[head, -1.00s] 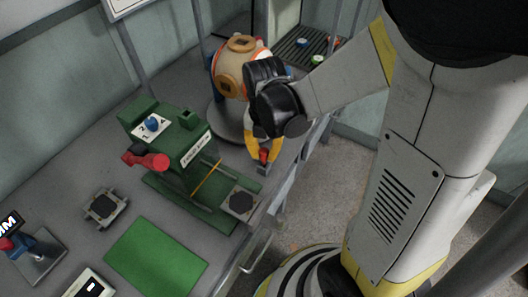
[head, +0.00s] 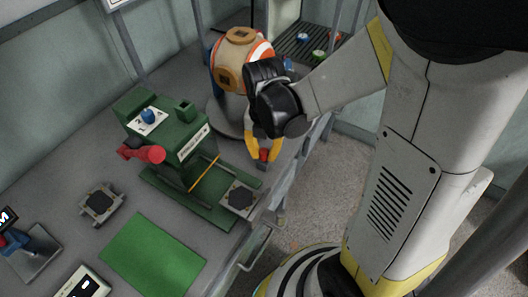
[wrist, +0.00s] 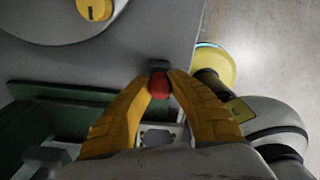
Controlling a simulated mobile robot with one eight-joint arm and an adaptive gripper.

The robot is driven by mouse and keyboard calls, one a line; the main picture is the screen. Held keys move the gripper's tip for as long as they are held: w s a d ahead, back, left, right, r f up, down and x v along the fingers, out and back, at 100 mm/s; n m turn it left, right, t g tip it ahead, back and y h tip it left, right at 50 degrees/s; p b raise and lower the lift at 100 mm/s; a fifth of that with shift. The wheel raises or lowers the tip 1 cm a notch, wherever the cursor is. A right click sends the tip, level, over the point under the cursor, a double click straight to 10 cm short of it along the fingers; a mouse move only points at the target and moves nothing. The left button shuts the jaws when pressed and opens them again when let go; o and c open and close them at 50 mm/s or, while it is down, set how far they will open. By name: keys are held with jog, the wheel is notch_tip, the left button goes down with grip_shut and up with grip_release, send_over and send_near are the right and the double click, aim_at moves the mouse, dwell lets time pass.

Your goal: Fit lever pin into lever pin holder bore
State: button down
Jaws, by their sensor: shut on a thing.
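My gripper (head: 263,156) is shut on a small red, rounded piece, which I take to be the lever pin (wrist: 160,86). In the wrist view the red piece sits between the yellow fingertips, with a small dark grey block (wrist: 159,64) just beyond it. I cannot tell whether that block is the lever pin holder, or whether it touches the red piece. No bore can be made out. In the head view the gripper points down near the table's front edge, right of the green press (head: 175,140). A red arm (head: 148,153) sticks out of the press.
A striped round machine (head: 240,62) on a grey round base stands close behind my gripper. A green mat (head: 152,256) and a small grey fixture (head: 101,203) lie farther left. The table's front edge is close.

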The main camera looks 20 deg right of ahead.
aim_at(265, 152)
jog(key=shift+f+b, duration=0.45)
jog(key=shift+f, duration=0.1)
jog(key=c, duration=1.3)
grip_release()
jog(key=shift+o, duration=0.2)
jog(key=shift+r, duration=0.15)
notch_tip(265, 152, up, 12)
jog(key=shift+w+d+f, duration=0.1)
jog(key=shift+w, duration=0.05)
jog(key=s+r+m+t, duration=0.1)
jog(key=s+m+t, duration=0.1)
jog(key=m, duration=1.2)
jog(key=s+r+m+t, duration=0.2)
jog(key=m+t, duration=0.3)
jog(key=m, duration=0.9)
jog(key=shift+s+r, duration=0.15)
jog(key=shift+s, duration=0.7)
